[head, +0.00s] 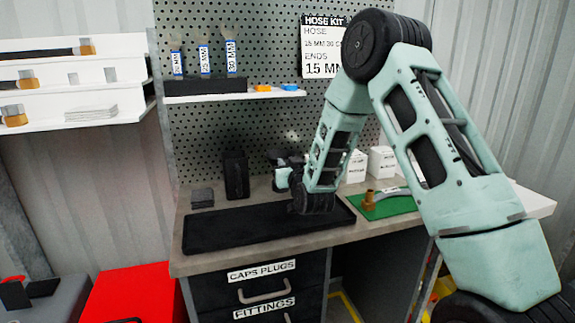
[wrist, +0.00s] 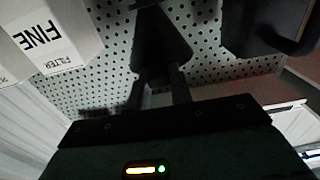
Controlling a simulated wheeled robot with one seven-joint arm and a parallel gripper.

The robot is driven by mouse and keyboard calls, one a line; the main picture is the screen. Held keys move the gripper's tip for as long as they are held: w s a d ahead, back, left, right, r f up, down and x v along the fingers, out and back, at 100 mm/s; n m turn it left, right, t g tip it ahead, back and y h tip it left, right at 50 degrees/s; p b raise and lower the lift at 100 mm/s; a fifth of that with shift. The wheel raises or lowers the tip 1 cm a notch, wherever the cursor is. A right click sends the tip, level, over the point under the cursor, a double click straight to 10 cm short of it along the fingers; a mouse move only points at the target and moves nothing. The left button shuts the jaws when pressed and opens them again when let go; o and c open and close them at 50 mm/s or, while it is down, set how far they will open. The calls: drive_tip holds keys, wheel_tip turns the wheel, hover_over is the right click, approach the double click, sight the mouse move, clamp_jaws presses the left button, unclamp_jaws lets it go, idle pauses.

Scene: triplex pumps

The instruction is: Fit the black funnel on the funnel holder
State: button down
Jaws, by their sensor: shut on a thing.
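My gripper (wrist: 160,78) is shut on a black, tapering piece, which looks like the black funnel (wrist: 160,42), in the wrist view. The funnel is held in front of the pegboard and its outline is dark. In the head view my wrist hangs above the back of the bench, and my arm hides much of the gripper there. An upright black piece (head: 236,175) stands at the back of the bench, left of my gripper and apart from it. It may be the funnel holder. A dark piece with a loop (wrist: 265,28) shows at upper right in the wrist view; I cannot tell if it is the same one.
A black tray (head: 215,231) lies on the bench front. A small dark block (head: 202,197) sits at left. White boxes (head: 382,162) and a green mat (head: 398,207) with a brass fitting (head: 368,200) are at right. A shelf (head: 235,97) juts out above.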

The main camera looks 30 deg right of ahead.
drive_tip(key=shift+f+b, duration=0.9)
drive_tip(key=shift+f, duration=0.05)
drive_tip(key=c, duration=1.2)
unclamp_jaws()
drive_tip(key=shift+o, duration=0.2)
wheel_tip(320, 180, up, 10)
drive_tip(key=shift+r, duration=0.1)
drive_tip(key=s+a+f+n+g+y+p, duration=0.1)
drive_tip(key=s+a+n+g+y+p, duration=0.15)
drive_tip(key=s+a, duration=0.45)
drive_tip(key=s+a+f+n+g+y+p, duration=0.1)
drive_tip(key=s+a+n+g+y, duration=0.15)
drive_tip(key=a, duration=0.85)
drive_tip(key=s+a+f+n+g+y+p, duration=0.1)
drive_tip(key=s+a+g+y, duration=0.25)
drive_tip(key=s+a, duration=0.4)
drive_tip(key=s+a+n+g+h+p, duration=0.1)
drive_tip(key=s+g, duration=0.3)
drive_tip(key=s, duration=0.9)
drive_tip(key=s+a+n+g+h+p, duration=0.2)
drive_tip(key=s+g, duration=0.3)
drive_tip(key=s, duration=0.8)
drive_tip(key=shift+a+f+n+p, duration=0.3)
drive_tip(key=shift+a+n, duration=0.3)
drive_tip(key=shift+n, duration=0.3)
